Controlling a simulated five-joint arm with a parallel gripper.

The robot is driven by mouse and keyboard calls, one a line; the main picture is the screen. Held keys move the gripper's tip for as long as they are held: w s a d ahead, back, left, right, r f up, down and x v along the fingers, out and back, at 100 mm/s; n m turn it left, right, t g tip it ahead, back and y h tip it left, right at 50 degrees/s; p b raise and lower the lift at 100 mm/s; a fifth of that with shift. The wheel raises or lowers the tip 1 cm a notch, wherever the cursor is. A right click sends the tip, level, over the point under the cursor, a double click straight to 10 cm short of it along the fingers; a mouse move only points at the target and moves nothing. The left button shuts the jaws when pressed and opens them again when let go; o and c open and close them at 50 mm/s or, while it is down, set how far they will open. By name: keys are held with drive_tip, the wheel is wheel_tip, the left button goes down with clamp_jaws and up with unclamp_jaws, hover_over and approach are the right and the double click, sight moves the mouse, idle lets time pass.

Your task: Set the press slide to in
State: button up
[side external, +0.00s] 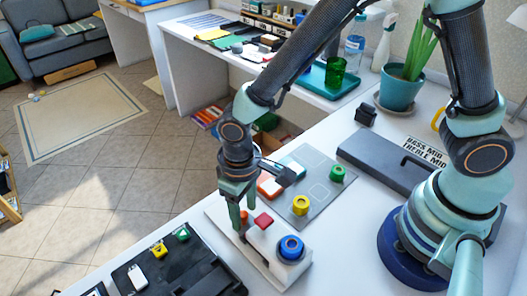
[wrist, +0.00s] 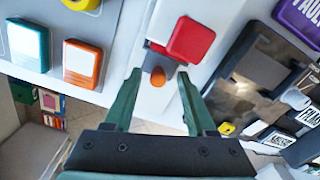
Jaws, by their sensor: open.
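The press unit is a white block (side external: 277,268) on the white table, with a red square cap (side external: 263,221), a small orange peg (side external: 243,216) and a round blue knob (side external: 291,247) on top. In the wrist view the orange peg (wrist: 158,77) stands beside a grey slot edge, next to the red cap (wrist: 190,40). I cannot tell for sure which part is the slide. My gripper (wrist: 158,74) points down over the peg end of the block. Its fingers are open, one on each side of the peg, with gaps showing. It also shows in the side view (side external: 238,218).
A grey panel (side external: 318,205) with yellow and green round pieces lies behind the block. A black tray (side external: 190,275) with small cards is at front left. A long dark grey box (side external: 385,165) and a potted plant (side external: 400,92) stand further right.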

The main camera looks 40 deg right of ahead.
sight(244, 215)
drive_tip(key=shift+r, duration=0.1)
wheel_tip(244, 215, up, 12)
idle(0.5)
drive_tip(key=d+r+m+t, duration=0.1)
drive_tip(key=d+r, duration=0.3)
drive_tip(key=d, duration=0.7)
drive_tip(key=d+r+m+t, duration=0.2)
drive_tip(key=d+r+t, duration=0.2)
drive_tip(key=d, duration=0.7)
drive_tip(key=shift+s+r+m+t, duration=0.3)
drive_tip(key=shift+r, duration=0.3)
